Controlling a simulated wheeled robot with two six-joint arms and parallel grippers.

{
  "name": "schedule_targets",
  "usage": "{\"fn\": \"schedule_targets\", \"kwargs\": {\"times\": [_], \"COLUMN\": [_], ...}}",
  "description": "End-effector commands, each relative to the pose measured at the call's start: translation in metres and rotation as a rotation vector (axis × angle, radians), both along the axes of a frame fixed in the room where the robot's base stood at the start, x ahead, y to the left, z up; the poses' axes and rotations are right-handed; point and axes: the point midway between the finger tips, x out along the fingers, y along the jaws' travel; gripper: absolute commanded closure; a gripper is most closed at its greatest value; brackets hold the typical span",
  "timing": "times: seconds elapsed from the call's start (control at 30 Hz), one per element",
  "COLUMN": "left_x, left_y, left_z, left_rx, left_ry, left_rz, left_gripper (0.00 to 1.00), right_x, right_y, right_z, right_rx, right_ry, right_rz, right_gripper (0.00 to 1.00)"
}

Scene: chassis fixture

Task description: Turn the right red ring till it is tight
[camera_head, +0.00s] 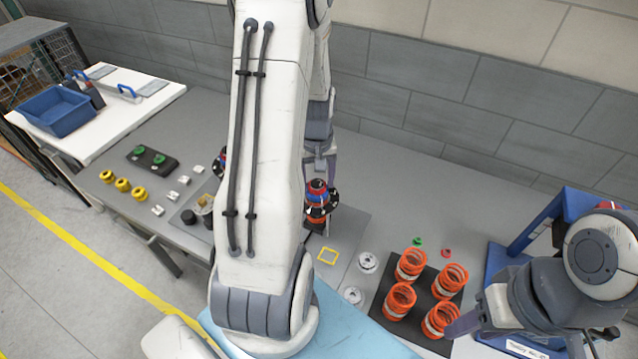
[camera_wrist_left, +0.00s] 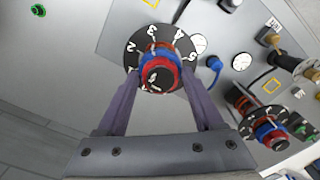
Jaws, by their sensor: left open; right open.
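The right red ring (camera_head: 317,185) sits on top of an upright fixture with a blue band and a black collar, just right of my left arm. In the left wrist view the red ring (camera_wrist_left: 158,75) shows end-on, above a blue ring and a black numbered dial (camera_wrist_left: 133,52). My left gripper (camera_head: 320,160) is over it; in the wrist view its fingers (camera_wrist_left: 160,80) stand open on either side of the ring, and contact cannot be told. My right gripper (camera_head: 466,322) is open at the lower right, away from the fixture, partly hidden by its wrist.
A second similar fixture (camera_head: 221,160) is mostly hidden behind my left arm; it shows in the wrist view (camera_wrist_left: 268,132). Several orange coiled parts (camera_head: 411,264) stand on a black mat. A blue frame (camera_head: 540,222) is at the right. A blue bin (camera_head: 56,110) sits at the far left.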

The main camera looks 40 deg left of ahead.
Motion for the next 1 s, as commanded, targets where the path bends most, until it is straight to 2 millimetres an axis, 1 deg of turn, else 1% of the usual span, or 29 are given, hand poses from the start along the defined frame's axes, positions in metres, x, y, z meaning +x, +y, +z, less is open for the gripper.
{"fn": "schedule_targets", "kwargs": {"times": [0.3, 0.4, 0.57, 0.67, 0.83, 0.9, 1.0], "left_x": [0.0, 0.0, 0.0, 0.0, 0.0, 0.0, 0.0], "left_y": [0.0, 0.0, 0.0, 0.0, 0.0, 0.0, 0.0], "left_z": [0.0, 0.0, 0.0, 0.001, 0.001, 0.0, 0.0], "left_rx": [0.0, 0.0, 0.0, 0.0, 0.0, 0.0, 0.0], "left_ry": [0.0, 0.0, 0.0, 0.0, 0.001, 0.0, 0.0], "left_rz": [0.317, 0.394, 0.453, 0.542, 0.757, 0.811, 0.841], "left_gripper": [0.31, 0.31, 0.31, 0.31, 0.31, 0.31, 0.31], "right_x": [0.0, 0.0, 0.0, 0.0, 0.0, 0.0, 0.0], "right_y": [0.0, 0.0, 0.0, 0.0, 0.0, 0.0, 0.0], "right_z": [0.005, 0.006, 0.006, 0.008, 0.011, 0.012, 0.012], "right_rx": [0.0, 0.0, 0.0, 0.0, 0.0, 0.0, 0.0], "right_ry": [0.0, 0.0, 0.0, 0.0, 0.0, 0.0, 0.0], "right_rz": [0.0, 0.0, 0.0, 0.0, 0.0, 0.0, 0.0], "right_gripper": [0.5, 0.5, 0.5, 0.5, 0.5, 0.5, 0.5]}}
